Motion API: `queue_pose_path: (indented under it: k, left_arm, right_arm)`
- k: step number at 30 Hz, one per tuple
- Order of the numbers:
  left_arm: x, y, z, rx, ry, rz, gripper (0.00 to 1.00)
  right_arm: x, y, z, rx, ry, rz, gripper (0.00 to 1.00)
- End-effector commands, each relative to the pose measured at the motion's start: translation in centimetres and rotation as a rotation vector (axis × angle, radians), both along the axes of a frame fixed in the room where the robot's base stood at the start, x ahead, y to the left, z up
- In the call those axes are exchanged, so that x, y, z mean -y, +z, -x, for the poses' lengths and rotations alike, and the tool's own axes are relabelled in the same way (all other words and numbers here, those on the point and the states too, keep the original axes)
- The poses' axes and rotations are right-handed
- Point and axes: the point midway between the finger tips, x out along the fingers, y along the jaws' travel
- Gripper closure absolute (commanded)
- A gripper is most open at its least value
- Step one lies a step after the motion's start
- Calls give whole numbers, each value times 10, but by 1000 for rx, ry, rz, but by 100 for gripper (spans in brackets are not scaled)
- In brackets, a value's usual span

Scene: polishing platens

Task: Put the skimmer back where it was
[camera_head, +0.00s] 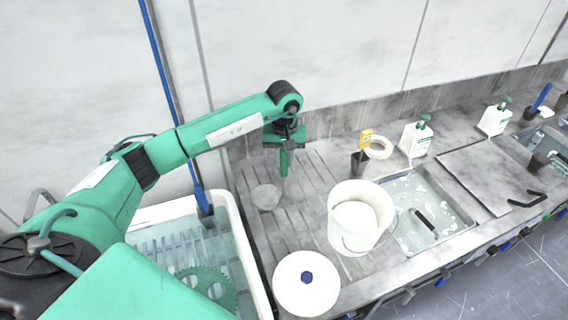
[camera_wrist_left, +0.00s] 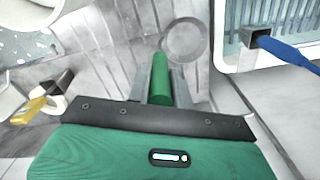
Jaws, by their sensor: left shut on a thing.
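My left gripper (camera_head: 285,164) is above the grooved grey drainboard (camera_head: 313,207), near the back wall. It is shut on the green handle of the skimmer (camera_head: 266,197), which points down. The skimmer's round, pale head is over the left part of the drainboard; I cannot tell whether it touches the surface. In the left wrist view the green handle is between the two fingers (camera_wrist_left: 161,92), and the round head of the skimmer (camera_wrist_left: 187,38) shows beyond them. My right gripper is not in view.
A white bucket (camera_head: 345,234) and a white lid (camera_head: 294,289) with a blue knob stand right and front. A white tub (camera_head: 232,206) with a green gear-like disc is at left; a blue-handled brush (camera_head: 206,209) is at its rim. A dark holder with a yellow tool (camera_head: 364,141) stands behind.

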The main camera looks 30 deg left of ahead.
Motion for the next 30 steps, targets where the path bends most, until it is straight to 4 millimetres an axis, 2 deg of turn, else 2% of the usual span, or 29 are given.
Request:
queue_pose_path:
  k: [5, 12, 24, 25, 28, 30]
  left_arm:
    - [0, -10, 0, -1, -1, 0, 100]
    - [0, -41, 1, -2, -1, 0, 100]
    - [0, -49, 0, 2, -1, 0, 100]
    - [0, -49, 0, 1, -1, 0, 77]
    - [0, -47, 0, 1, -1, 0, 57]
    - [0, -47, 0, 1, -1, 0, 57]
  right_arm:
    - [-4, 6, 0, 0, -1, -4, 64]
    - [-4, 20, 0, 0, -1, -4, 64]
    - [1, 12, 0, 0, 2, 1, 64]
    - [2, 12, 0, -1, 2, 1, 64]
    - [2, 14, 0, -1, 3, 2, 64]
    - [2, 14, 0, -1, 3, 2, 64]
